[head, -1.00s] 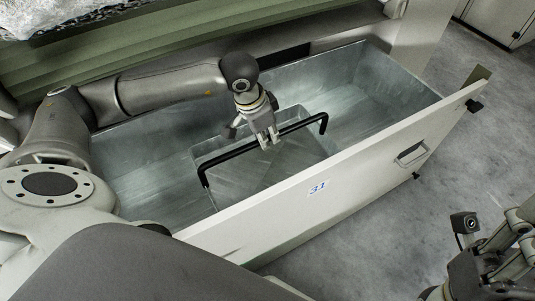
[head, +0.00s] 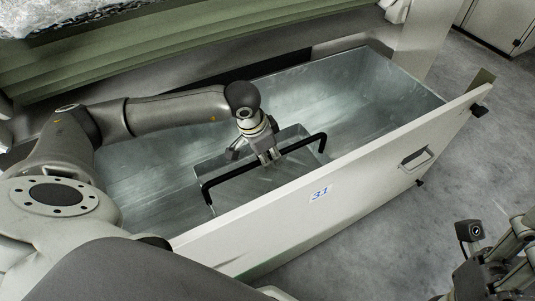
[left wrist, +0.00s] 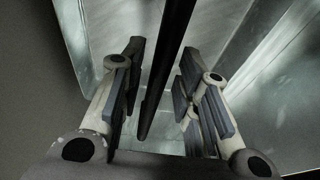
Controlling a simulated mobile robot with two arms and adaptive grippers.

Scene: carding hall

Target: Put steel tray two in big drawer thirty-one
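The steel tray (head: 268,180), a grey open box with a tall black bar handle (head: 225,177), is inside the pulled-out big drawer (head: 275,222) marked 31. The drawer front hides the tray's near side and base, so I cannot see whether it rests on the floor. My left gripper (head: 268,158) is at the middle of the handle, above the tray. In the left wrist view the black handle (left wrist: 166,70) runs between the spread fingers, with a gap on both sides. My right gripper (head: 503,262) is partly cut off at the lower right, outside the drawer.
The drawer floor is bare left (head: 150,180) and right (head: 365,85) of the tray. A green ribbed panel (head: 150,50) and a machine edge lie behind the drawer. Grey concrete floor (head: 400,225) is clear in front. A pale cabinet (head: 497,22) stands at the upper right.

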